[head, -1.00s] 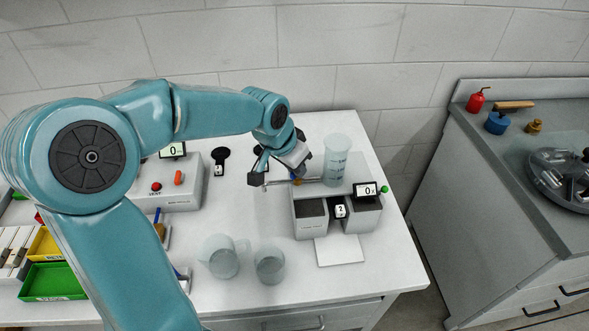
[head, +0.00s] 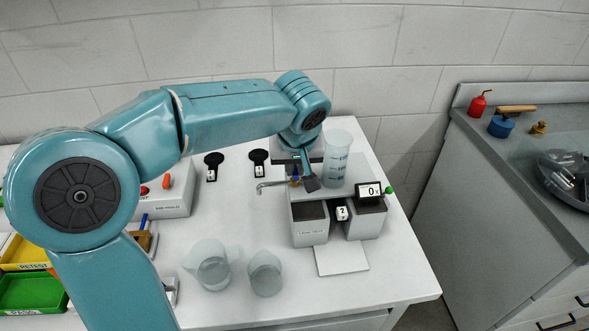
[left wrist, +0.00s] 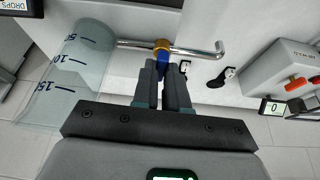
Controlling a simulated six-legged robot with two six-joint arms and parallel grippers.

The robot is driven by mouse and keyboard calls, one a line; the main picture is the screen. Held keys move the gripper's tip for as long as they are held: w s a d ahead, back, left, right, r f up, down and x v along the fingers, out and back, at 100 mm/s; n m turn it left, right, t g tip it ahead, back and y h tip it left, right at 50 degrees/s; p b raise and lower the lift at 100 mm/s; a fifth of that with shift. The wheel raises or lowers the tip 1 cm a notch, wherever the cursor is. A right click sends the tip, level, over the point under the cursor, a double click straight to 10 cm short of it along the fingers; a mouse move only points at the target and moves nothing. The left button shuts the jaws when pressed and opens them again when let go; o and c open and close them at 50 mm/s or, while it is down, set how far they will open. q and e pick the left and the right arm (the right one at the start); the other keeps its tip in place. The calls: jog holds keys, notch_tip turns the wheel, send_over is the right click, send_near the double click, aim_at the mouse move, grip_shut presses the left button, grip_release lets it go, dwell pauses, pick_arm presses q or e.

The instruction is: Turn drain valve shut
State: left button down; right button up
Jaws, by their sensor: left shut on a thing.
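The drain valve has a blue handle (left wrist: 162,62) under a brass collar (left wrist: 161,45) on a thin metal spout pipe (left wrist: 205,53). In the head view the pipe (head: 268,185) points left from the front of the graduated clear cylinder (head: 338,158). My left gripper (left wrist: 163,78) is shut on the blue handle, one dark finger on each side. In the head view my left gripper (head: 304,180) reaches down beside the valve and partly hides it. The cylinder (left wrist: 75,75) also shows at the left of the wrist view. My right gripper is not in view.
A grey two-block unit (head: 310,225) with a display (head: 368,192) stands just in front of the valve. Two clear beakers, a jug (head: 210,268) and a cup (head: 265,275), stand at the bench front. A console with a red button (head: 145,190) is at left.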

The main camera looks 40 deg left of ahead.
pick_arm(q)
jog(key=shift+n, duration=0.4)
jog(key=c, duration=1.2)
grip_release()
jog(key=shift+o, duration=0.2)
jog(key=p+v, duration=0.2)
jog(key=v, duration=1.4)
jog(key=shift+d+r, duration=0.15)
jog(key=shift+d, duration=0.05)
jog(key=shift+w, duration=0.15)
